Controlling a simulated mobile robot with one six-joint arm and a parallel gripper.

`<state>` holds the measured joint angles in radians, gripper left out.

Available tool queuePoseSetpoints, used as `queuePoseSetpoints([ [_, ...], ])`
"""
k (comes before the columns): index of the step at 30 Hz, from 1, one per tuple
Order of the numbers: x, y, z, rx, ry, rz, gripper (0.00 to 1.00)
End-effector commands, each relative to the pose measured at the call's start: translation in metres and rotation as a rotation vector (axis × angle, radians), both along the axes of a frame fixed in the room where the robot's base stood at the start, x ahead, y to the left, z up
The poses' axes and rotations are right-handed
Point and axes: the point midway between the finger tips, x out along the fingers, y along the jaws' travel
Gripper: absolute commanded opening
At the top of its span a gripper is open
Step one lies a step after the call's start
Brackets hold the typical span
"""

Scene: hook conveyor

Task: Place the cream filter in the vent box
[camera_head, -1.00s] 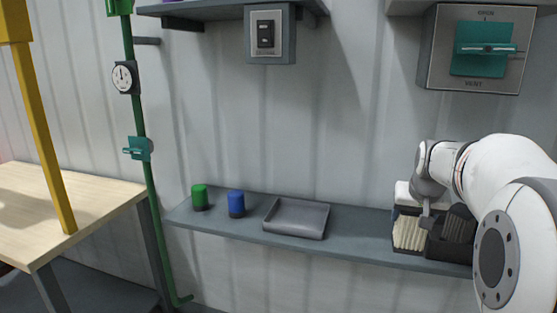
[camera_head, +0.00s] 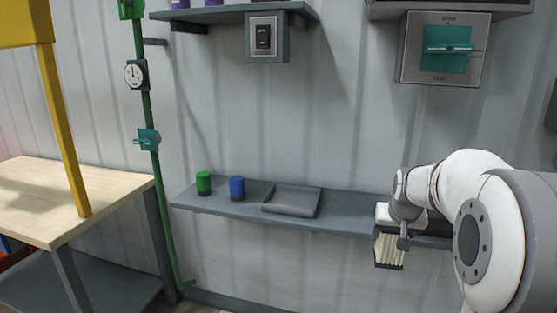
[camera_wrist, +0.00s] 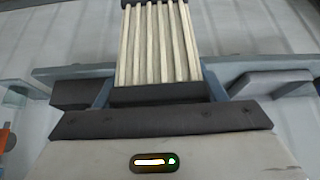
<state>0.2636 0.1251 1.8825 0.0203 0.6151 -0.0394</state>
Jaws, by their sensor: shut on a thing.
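The cream filter (camera_head: 389,250) is a pleated block with a dark frame. My gripper (camera_head: 392,232) is shut on it and holds it in front of the right part of the wall shelf. In the wrist view the filter (camera_wrist: 158,45) stands out beyond my gripper (camera_wrist: 158,95), pleats running lengthwise, its dark end between the two fingers. The vent box (camera_head: 444,48), a grey wall box with a teal handle (camera_head: 447,48) and the word VENT, hangs at the upper right, well above my gripper. Its inside is not visible.
The wall shelf (camera_head: 340,222) carries a green can (camera_head: 204,183), a blue can (camera_head: 237,189) and a grey tray (camera_head: 292,201). A wooden table (camera_head: 95,195) and a green pipe (camera_head: 151,170) stand at left. The wall between shelf and vent box is bare.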

Motion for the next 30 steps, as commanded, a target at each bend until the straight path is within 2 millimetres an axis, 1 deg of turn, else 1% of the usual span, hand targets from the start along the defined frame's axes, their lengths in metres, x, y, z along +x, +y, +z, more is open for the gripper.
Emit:
queuePoseSetpoints([
  [1,0.002,0.005,-0.013,0.001,0.004,0.008,0.37],
  [5,0.008,0.019,-0.051,0.000,0.005,0.032,0.37],
  [8,0.009,0.035,-0.090,0.001,0.009,0.058,0.37],
  [10,0.007,0.050,-0.123,0.000,0.011,0.081,0.37],
  [11,0.005,0.057,-0.139,0.000,0.012,0.094,0.37],
  [12,0.001,0.068,-0.161,0.000,0.014,0.111,0.37],
  [15,-0.013,0.092,-0.209,0.001,0.014,0.150,0.37],
  [18,-0.031,0.112,-0.247,-0.001,0.012,0.184,0.37],
  [21,-0.048,0.128,-0.273,0.000,0.008,0.212,0.37],
  [24,-0.059,0.137,-0.288,0.001,0.004,0.230,0.37],
  [27,-0.065,0.142,-0.295,0.001,0.000,0.239,0.37],
  [30,-0.067,0.143,-0.297,0.001,-0.002,0.240,0.37],
])
